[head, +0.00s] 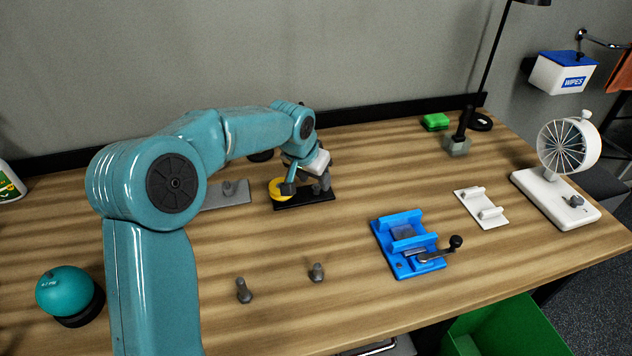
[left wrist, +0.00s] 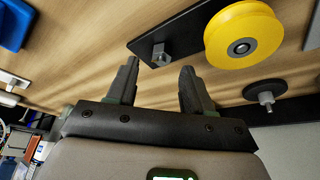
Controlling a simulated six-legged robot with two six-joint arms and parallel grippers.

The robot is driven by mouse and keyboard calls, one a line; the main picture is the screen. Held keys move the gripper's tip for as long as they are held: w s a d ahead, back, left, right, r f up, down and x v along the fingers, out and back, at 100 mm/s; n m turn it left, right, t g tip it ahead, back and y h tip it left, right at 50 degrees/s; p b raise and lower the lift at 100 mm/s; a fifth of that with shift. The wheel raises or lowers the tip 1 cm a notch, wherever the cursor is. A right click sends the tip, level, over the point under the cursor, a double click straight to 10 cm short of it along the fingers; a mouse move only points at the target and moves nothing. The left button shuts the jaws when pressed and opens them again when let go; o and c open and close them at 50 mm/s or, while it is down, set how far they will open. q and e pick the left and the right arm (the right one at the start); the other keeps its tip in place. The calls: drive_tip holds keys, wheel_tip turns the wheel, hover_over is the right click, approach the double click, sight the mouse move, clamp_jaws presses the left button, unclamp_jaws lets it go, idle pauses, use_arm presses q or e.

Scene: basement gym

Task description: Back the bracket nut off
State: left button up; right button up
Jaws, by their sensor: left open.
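A black bracket plate (head: 300,203) lies near the back of the bench with a yellow wheel (head: 274,189) at its left end. In the left wrist view the yellow wheel (left wrist: 243,38) has a dark hub, and a grey nut (left wrist: 164,52) sits on the black plate (left wrist: 188,22) beside it. My left gripper (head: 306,184) is over the plate, its fingers (left wrist: 159,68) open and apart. The nut shows just beyond the fingertips, between their lines, and I see nothing held. In the head view the gripper partly hides the plate and nut. My right gripper is not in view.
A grey plate (head: 226,193) lies left of the bracket. Two bolts (head: 243,290) (head: 317,272) stand in front. A teal round object (head: 65,292) is front left.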

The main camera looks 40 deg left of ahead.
sight(317, 189)
use_arm(q)
drive_tip(key=shift+x, duration=1.5)
clamp_jaws()
